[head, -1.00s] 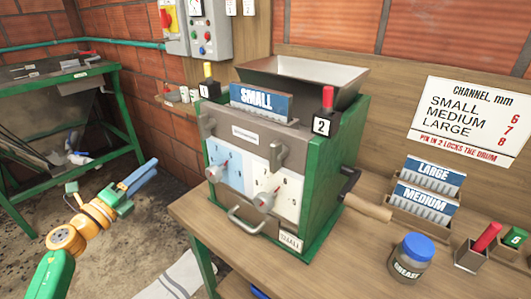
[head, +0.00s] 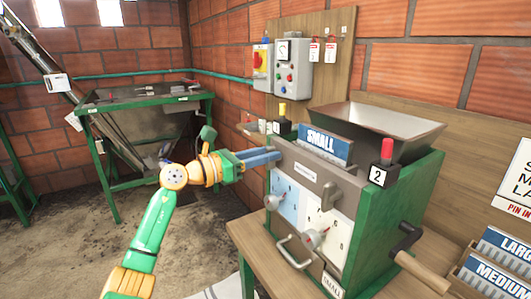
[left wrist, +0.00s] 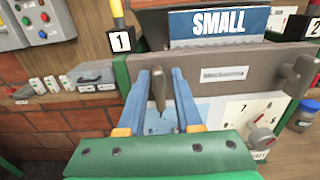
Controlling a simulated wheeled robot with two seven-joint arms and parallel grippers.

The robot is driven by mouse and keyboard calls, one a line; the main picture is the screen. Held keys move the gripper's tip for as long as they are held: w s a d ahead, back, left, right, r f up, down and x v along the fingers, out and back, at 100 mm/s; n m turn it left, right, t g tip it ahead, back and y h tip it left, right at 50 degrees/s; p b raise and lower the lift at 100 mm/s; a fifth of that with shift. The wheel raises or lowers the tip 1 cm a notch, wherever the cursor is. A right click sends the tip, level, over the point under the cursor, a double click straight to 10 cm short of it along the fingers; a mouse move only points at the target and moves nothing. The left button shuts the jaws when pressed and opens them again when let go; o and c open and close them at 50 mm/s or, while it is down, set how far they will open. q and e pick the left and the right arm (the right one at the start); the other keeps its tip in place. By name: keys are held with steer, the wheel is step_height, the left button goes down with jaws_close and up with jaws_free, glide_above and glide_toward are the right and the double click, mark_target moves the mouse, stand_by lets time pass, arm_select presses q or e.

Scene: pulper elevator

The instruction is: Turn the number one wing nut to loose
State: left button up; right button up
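The number one wing nut (left wrist: 158,90) is a dark upright lever on the left end of the pulper's grey front bar (left wrist: 225,75), below the block marked 1 (left wrist: 121,40). My left gripper (head: 272,157) reaches the pulper front from the left and hides this nut in the head view. In the left wrist view its two blue fingers (left wrist: 163,84) stand on either side of the nut, apart. I cannot tell whether a finger touches it. The other wing nut (head: 330,196) sits at the bar's right end. My right gripper is not in view.
The green pulper (head: 400,215) stands on a wooden bench (head: 250,245) with its hopper (head: 385,125) on top. Two knobs (head: 312,239) and a handle (head: 293,252) stick out below the bar. A crank (head: 405,238) is on the right. A control box (head: 293,65) hangs behind.

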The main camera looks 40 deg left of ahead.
arm_select(q)
steer(key=shift+a, duration=0.1)
steer(key=c, duration=0.4)
steer(key=shift+f, duration=0.1)
steer(key=shift+n, duration=0.3)
steer(key=shift+w+a+f+n+p, duration=0.1)
steer(key=shift+a+f+n+p, duration=0.15)
steer(key=shift+n+p, duration=2)
steer(key=shift+w+a+f+n+p, duration=0.15)
steer(key=shift+f+n+p, duration=0.55)
steer(key=shift+n, duration=2.8)
steer(key=shift+w+a+n+p, duration=0.1)
steer(key=shift+a+n+p, duration=0.15)
steer(key=shift+n+p, duration=2.1)
steer(key=shift+n+b, duration=0.45)
steer(key=shift+n, duration=0.15)
